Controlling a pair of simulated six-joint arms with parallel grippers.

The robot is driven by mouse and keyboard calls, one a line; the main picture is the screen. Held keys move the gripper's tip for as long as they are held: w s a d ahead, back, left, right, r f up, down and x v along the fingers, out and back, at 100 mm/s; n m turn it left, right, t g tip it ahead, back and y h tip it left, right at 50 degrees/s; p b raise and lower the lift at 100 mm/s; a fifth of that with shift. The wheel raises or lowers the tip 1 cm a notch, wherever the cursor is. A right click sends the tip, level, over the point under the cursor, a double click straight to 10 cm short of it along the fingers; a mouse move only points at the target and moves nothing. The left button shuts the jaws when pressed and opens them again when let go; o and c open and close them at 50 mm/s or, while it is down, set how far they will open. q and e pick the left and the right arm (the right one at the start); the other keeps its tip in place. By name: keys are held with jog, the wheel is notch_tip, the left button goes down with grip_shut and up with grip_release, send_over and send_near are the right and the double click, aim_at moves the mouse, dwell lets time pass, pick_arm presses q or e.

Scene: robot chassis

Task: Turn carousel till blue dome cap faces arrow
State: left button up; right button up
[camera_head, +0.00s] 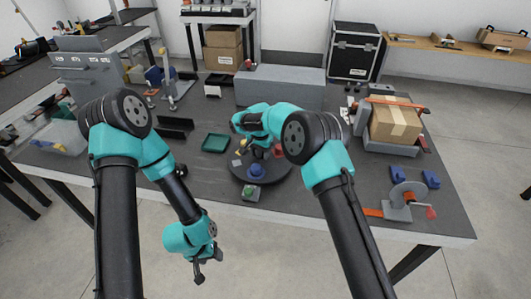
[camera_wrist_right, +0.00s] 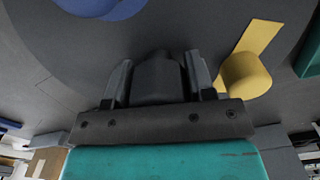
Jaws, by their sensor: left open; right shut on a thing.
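The carousel (camera_head: 282,186) is a dark round disc on the table. The blue dome cap (camera_head: 256,171) sits near its front edge, and a blue round shape (camera_wrist_right: 100,8) shows at the top of the right wrist view. A small grey-green block (camera_head: 250,192) stands at the disc's front rim; I cannot make out an arrow on it. My right gripper (camera_head: 258,153) is over the disc, its fingers (camera_wrist_right: 157,85) shut on a dark grey knob (camera_wrist_right: 155,75). My left gripper (camera_head: 202,272) is open and empty, low in front of the table edge.
A red piece (camera_head: 278,152) and a yellow piece (camera_wrist_right: 245,72) also sit on the disc. A green tray (camera_head: 215,143) lies to its left. A grey box (camera_head: 280,87) stands behind, and a clamped carton (camera_head: 396,121) stands to the right.

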dwell(0.3)
jog(key=o, duration=1.3)
jog(key=shift+c, duration=0.2)
jog(key=shift+r, duration=0.1)
notch_tip(320, 180, up, 17)
jog(key=shift+r, duration=0.15)
